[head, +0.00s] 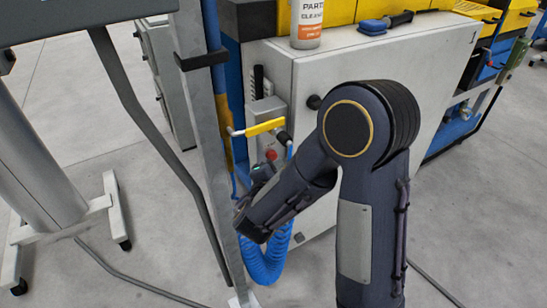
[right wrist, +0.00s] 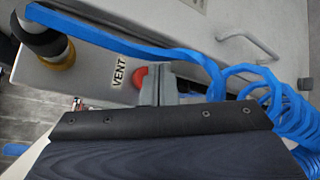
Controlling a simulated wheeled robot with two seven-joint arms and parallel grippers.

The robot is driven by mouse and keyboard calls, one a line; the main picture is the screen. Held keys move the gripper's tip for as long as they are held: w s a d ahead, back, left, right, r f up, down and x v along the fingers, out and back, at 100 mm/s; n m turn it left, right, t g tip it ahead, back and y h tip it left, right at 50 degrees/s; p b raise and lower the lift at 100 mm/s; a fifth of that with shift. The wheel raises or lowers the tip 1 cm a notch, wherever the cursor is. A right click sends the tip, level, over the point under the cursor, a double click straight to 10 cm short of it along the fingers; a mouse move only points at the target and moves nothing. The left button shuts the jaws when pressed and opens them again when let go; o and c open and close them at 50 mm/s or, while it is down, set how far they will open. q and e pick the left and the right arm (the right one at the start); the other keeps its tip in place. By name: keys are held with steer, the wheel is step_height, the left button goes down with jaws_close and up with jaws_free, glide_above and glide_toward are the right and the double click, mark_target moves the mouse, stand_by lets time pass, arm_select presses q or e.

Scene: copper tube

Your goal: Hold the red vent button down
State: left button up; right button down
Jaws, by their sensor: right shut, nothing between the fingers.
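The red vent button (head: 271,154) sits on the grey valve block at the side of the white cabinet, below a yellow lever (head: 265,127). In the right wrist view the button (right wrist: 139,76) shows as a red dome beside the black-lettered VENT label (right wrist: 119,71). My right gripper (right wrist: 158,84) is shut and empty, its fingertips at the button and covering part of it. Whether they touch or press it I cannot tell. In the head view the right gripper (head: 263,172) is small, just below the button, partly hidden by my forearm. My left gripper is out of view.
A coiled blue hose (head: 262,262) hangs below the valve block; it also fills the right of the wrist view (right wrist: 265,95). A grey upright post (head: 205,130) stands left of the block. A spray bottle (head: 306,25) stands on the white cabinet (head: 400,70).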

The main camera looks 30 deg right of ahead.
steer(key=shift+w, duration=0.1)
stand_by(0.7)
steer(key=shift+w+b, duration=0.35)
steer(key=shift+w+a, duration=0.1)
steer(key=shift+w, duration=0.45)
stand_by(2.4)
steer(key=shift+s+b, duration=0.15)
steer(key=shift+b, duration=0.15)
stand_by(0.9)
steer(key=shift+s+b, duration=0.3)
steer(key=shift+s, duration=0.5)
steer(key=shift+s, duration=0.1)
steer(key=shift+s+d+b, duration=0.15)
steer(key=shift+s+b, duration=0.2)
steer(key=shift+s, duration=0.85)
steer(key=shift+s+d+b, duration=0.15)
steer(key=shift+s+b, duration=0.15)
steer(key=shift+s, duration=0.9)
